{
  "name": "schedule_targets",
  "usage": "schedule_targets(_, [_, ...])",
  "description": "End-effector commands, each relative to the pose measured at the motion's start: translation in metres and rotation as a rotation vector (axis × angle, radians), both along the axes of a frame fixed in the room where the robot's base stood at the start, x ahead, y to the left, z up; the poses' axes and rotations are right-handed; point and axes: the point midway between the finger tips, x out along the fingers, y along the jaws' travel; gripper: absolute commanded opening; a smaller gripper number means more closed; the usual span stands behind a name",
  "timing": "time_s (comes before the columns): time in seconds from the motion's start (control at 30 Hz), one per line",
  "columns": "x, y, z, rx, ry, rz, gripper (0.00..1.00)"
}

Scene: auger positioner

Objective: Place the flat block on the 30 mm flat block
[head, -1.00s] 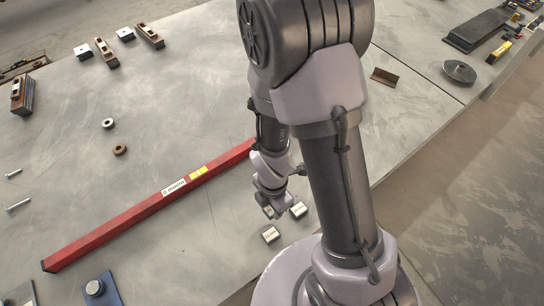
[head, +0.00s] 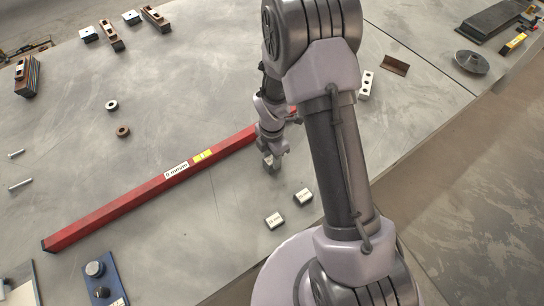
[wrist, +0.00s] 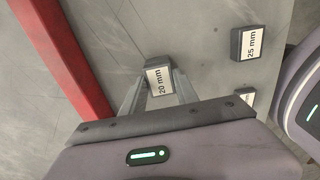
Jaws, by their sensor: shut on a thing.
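My gripper (head: 270,161) is shut on a small flat grey block with a white "20 mm" label, seen in the wrist view (wrist: 159,79) between the fingers. In the head view the held block (head: 271,167) is near the red bar, apart from the other blocks. Two similar labelled blocks lie on the table in the head view, one nearer my base (head: 275,221) and one to its upper right (head: 303,197); their labels are too small to read surely. In the wrist view one reads "25 mm" (wrist: 250,43); the other (wrist: 247,98) is mostly hidden by my gripper body.
A long red bar (head: 150,188) lies diagonally across the table close to my gripper. A white block with holes (head: 365,85) and a brown angle piece (head: 394,65) lie to the right of my arm. The table around the two labelled blocks is clear.

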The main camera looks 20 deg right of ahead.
Motion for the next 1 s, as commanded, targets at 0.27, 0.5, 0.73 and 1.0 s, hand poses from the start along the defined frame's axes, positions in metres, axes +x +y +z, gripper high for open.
schedule_targets(0.27, [0.0,0.0,-0.002,0.0,0.0,0.0,0.58])
schedule_targets(0.5, [0.0,0.0,0.002,0.0,0.0,0.0,0.58])
schedule_targets(0.73, [0.001,0.0,0.061,-0.001,-0.004,0.0,0.58])
schedule_targets(1.0, [0.0,0.0,0.116,-0.001,-0.001,0.0,0.58])
